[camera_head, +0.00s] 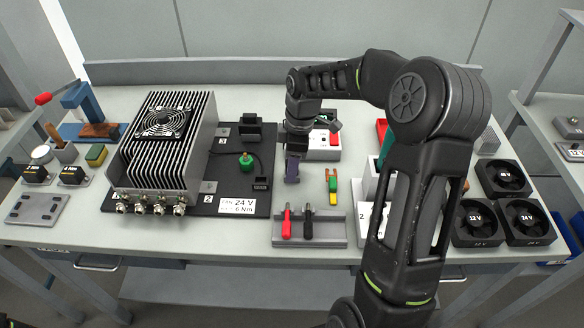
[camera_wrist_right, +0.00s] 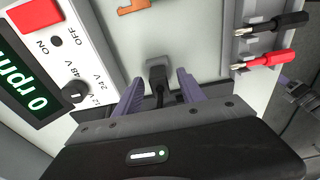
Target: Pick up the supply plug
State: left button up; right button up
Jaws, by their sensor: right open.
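The supply plug appears to be the small dark grey plug (camera_wrist_right: 157,72) with a black cable, seen in the right wrist view on the light bench top. My right gripper (camera_wrist_right: 160,80) is open, with one purple finger on each side of the plug and gaps visible between. In the head view my right gripper (camera_head: 292,172) points down at mid-bench, right of the black board. My left gripper is not in view.
A tester with a red switch (camera_head: 333,140) stands just behind the gripper. The finned unit (camera_head: 165,150) and black board (camera_head: 226,197) are left.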

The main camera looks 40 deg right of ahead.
grip_shut()
dwell(0.3)
jog(key=shift+r, duration=0.15)
notch_tip(320, 180, up, 10)
jog(key=shift+f+b, duration=0.1)
jog(key=shift+b, duration=0.45)
dwell(0.6)
jog(key=shift+r+p, duration=1.9)
jog(key=shift+r, duration=0.3)
